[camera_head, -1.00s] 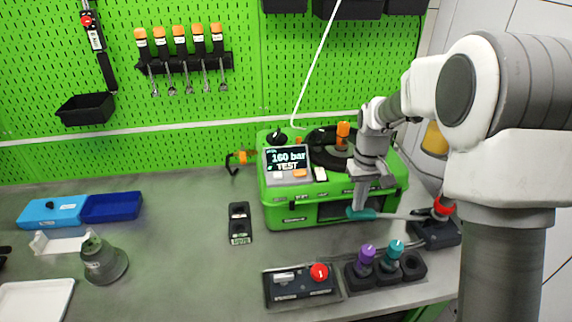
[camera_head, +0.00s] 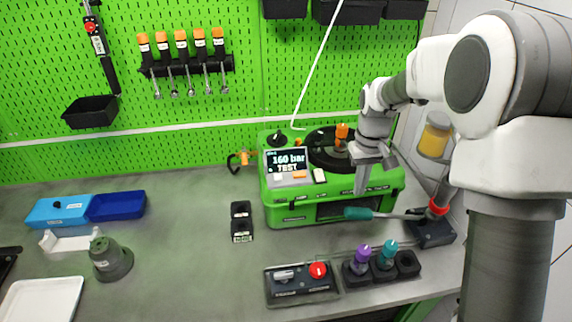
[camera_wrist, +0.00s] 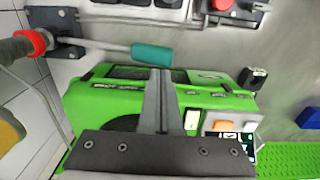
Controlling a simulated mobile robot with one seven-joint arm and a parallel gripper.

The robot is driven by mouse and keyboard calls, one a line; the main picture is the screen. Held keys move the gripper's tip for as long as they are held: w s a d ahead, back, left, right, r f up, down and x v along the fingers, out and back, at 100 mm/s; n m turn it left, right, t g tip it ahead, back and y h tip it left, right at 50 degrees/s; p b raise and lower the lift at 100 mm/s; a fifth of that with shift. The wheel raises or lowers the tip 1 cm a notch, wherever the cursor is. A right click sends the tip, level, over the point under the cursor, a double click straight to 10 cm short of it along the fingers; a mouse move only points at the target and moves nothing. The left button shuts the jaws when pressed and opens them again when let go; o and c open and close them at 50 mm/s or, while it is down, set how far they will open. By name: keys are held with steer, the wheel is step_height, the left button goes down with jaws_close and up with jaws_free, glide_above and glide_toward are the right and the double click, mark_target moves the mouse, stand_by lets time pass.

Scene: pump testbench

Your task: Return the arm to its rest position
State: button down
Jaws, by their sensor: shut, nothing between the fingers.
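My gripper (camera_head: 361,183) is shut and empty, its fingers pointing down in front of the green pump test case (camera_head: 290,214). In the wrist view my gripper (camera_wrist: 162,75) shows its two fingers pressed together over the green case (camera_wrist: 92,100). The teal handle (camera_head: 358,213) of a hand lever lies just beyond the fingertips in that view; its teal grip (camera_wrist: 152,55) looks close to them, but I cannot tell if they touch. My arm reaches in from the right of the head view.
The case display (camera_head: 287,160) reads 160 bar TEST. A button box (camera_head: 300,289) and a holder with purple (camera_head: 361,258) and teal (camera_head: 387,253) bottles stand at the front. The lever's base (camera_head: 432,232) is at right.

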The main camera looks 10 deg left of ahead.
steer(key=shift+r, duration=0.1)
steer(key=s+d+r+m+t, duration=0.1)
steer(key=s+d+r, duration=0.2)
steer(key=s+r, duration=0.35)
steer(key=s+d+r+m+t, duration=0.1)
steer(key=s+d+r+t, duration=0.1)
steer(key=s+d+r, duration=0.4)
steer(key=s+d+r+m+t+b, duration=0.1)
steer(key=s+r+m+t, duration=0.1)
steer(key=s, duration=1.2)
steer(key=shift+d+m+t, duration=0.15)
steer(key=shift+m+t, duration=0.15)
steer(key=shift+w, duration=0.1)
stand_by(4.8)
